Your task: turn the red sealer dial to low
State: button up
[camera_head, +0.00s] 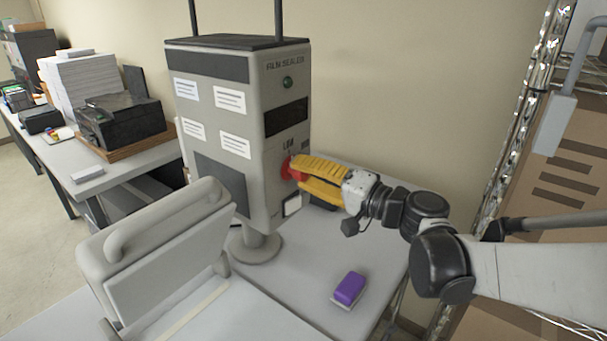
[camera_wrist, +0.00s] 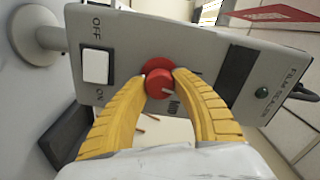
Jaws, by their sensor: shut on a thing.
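The red dial (camera_wrist: 159,83) is on the panel of the grey film sealer (camera_head: 220,125). In the wrist view it sits between the tips of my gripper's two yellow fingers, which are shut on it from both sides. A short pale mark shows on the dial's face, pointing to the picture's lower right, towards small dark lettering. In the head view the red dial (camera_head: 285,169) shows just past the tips of my gripper (camera_head: 292,168), below small lettering that seems to read LOW. My fingers hide part of the dial and its surrounding labels.
A white OFF/ON rocker switch (camera_wrist: 96,66) is beside the dial. A green button (camera_head: 287,82) and a dark window (camera_head: 286,117) are above it. A purple block (camera_head: 349,288) lies on the table (camera_head: 285,295). A metal rack post (camera_head: 520,120) stands right.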

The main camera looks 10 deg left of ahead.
jog(key=shift+n, duration=0.9)
jog(key=shift+r, duration=0.1)
jog(key=o, duration=1.2)
jog(key=v, duration=1.2)
